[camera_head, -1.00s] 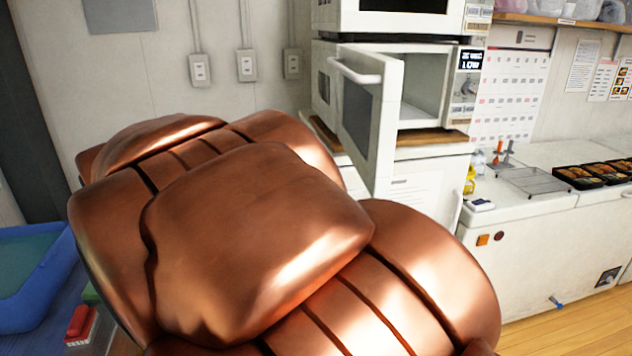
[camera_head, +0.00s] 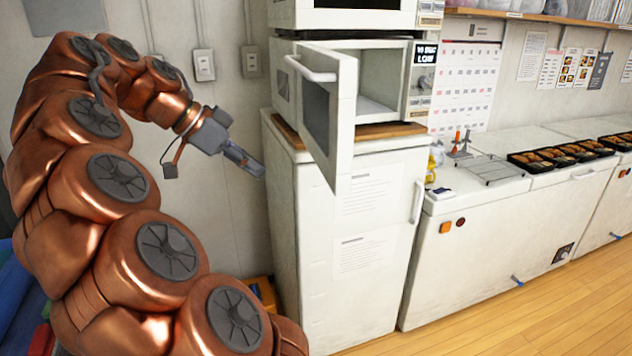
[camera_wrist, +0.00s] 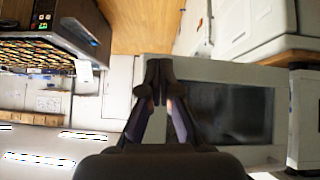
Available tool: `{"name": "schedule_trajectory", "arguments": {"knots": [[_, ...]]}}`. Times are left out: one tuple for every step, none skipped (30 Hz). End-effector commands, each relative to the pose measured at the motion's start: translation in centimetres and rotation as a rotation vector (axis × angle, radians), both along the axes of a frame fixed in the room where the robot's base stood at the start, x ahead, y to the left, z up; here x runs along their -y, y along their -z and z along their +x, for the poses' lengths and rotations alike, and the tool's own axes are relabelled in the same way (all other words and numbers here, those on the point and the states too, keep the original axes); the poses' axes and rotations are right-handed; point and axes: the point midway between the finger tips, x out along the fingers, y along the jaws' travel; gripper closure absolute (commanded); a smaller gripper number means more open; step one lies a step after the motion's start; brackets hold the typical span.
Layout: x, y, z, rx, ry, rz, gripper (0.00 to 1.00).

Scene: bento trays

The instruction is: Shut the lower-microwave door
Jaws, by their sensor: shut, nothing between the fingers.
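The lower microwave (camera_head: 425,62) is white and stands on a brown board on a white cabinet. Its door (camera_head: 346,120) is wide open, swung out toward the front on its left side, and its cavity shows. A white bar handle (camera_head: 310,70) is on the door's outer face. My gripper (camera_head: 258,168) is shut and empty, left of the door and apart from it in the head view. In the wrist view, my gripper (camera_wrist: 160,72) overlaps the pale frame and dark window of the door (camera_wrist: 235,112). Whether they touch cannot be told.
Another microwave (camera_head: 355,17) sits directly above. The white cabinet (camera_head: 345,265) stands below. White chest freezers (camera_head: 500,230) run along the right, with food trays (camera_head: 560,155) and a wire rack (camera_head: 487,170) on top. Bare wall lies left of the cabinet, and wooden floor is clear at lower right.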

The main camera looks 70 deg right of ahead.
Motion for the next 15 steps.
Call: {"name": "schedule_trajectory", "arguments": {"knots": [[0.8, -0.1, -0.1, -0.002, 0.04, -0.027, 1.0], [1.1, -0.2, -0.1, -0.001, 0.061, -0.042, 1.0], [1.5, -0.3, 0.0, -0.001, 0.082, -0.061, 1.0], [1.8, -0.3, 0.1, 0.0, 0.096, -0.073, 1.0], [2.0, -0.3, 0.1, -0.001, 0.107, -0.082, 1.0], [2.3, -0.3, 0.1, -0.001, 0.122, -0.093, 1.0], [2.4, -0.3, 0.1, 0.0, 0.129, -0.098, 1.0], [2.5, -0.2, 0.1, 0.0, 0.135, -0.102, 1.0], [2.6, -0.2, 0.1, 0.0, 0.141, -0.107, 1.0], [2.6, -0.1, 0.0, 0.001, 0.144, -0.11, 1.0], [2.7, 0.0, 0.0, 0.002, 0.147, -0.111, 1.0], [2.8, 0.1, -0.2, 0.002, 0.147, -0.113, 1.0], [2.8, 0.3, -0.2, 0.002, 0.148, -0.113, 1.0], [2.9, 0.4, -0.4, 0.002, 0.147, -0.113, 1.0], [3.0, 0.7, -0.5, 0.002, 0.147, -0.113, 1.0]]}}
